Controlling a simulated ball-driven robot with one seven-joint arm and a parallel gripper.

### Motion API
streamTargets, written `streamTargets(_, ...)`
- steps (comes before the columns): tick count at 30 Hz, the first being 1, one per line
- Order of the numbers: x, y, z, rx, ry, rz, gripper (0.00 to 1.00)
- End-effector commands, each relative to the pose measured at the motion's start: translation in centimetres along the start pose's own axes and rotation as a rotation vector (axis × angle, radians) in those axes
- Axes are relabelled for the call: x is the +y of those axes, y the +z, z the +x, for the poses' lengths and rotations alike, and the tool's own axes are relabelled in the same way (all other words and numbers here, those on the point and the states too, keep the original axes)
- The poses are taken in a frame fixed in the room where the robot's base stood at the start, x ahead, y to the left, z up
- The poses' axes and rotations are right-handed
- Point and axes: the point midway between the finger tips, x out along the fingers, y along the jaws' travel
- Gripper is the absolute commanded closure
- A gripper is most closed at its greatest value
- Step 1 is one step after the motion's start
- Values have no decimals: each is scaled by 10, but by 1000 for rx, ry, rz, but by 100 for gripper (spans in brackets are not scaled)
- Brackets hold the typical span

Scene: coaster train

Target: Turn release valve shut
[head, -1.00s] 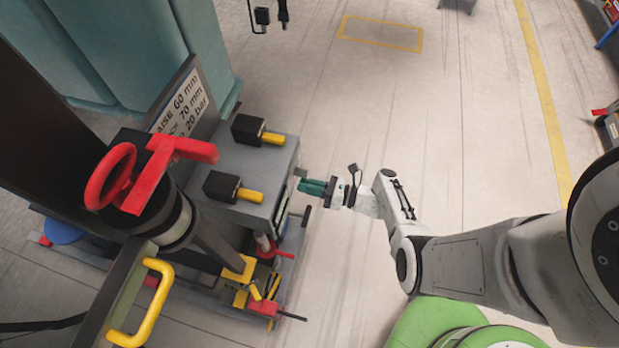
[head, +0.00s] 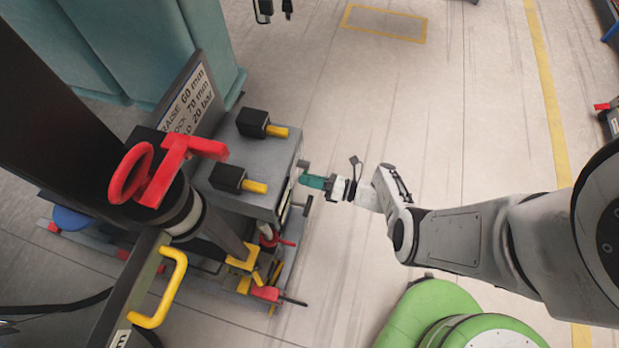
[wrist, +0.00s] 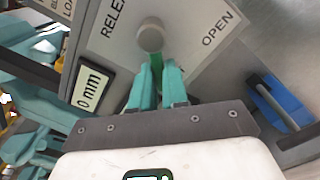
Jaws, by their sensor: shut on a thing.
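The release valve shows in the wrist view as a round grey hub (wrist: 150,37) with a narrow green lever (wrist: 156,64), on a panel (wrist: 195,25) lettered "RELE…" and "OPEN". My gripper (wrist: 156,78) has its two teal fingers shut on the lever, just below the hub. The lever points toward the gripper, and its lower part is hidden between the fingers. In the head view my gripper (head: 307,181) is at the right side of the grey machine box (head: 265,160), and the valve itself is mostly hidden there.
The box top has yellow-tipped black knobs (head: 262,125). A red wheel (head: 131,172) and yellow handle (head: 165,290) stand nearer.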

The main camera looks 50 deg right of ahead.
Motion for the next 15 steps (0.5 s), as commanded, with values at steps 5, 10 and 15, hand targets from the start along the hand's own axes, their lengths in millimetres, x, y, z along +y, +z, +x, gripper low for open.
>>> streamTargets(5,0,-1,-1,1,-1,4,100)
streamTargets(10,0,-1,0,1,-1,3,70)
streamTargets(15,0,0,0,0,0,1,61)
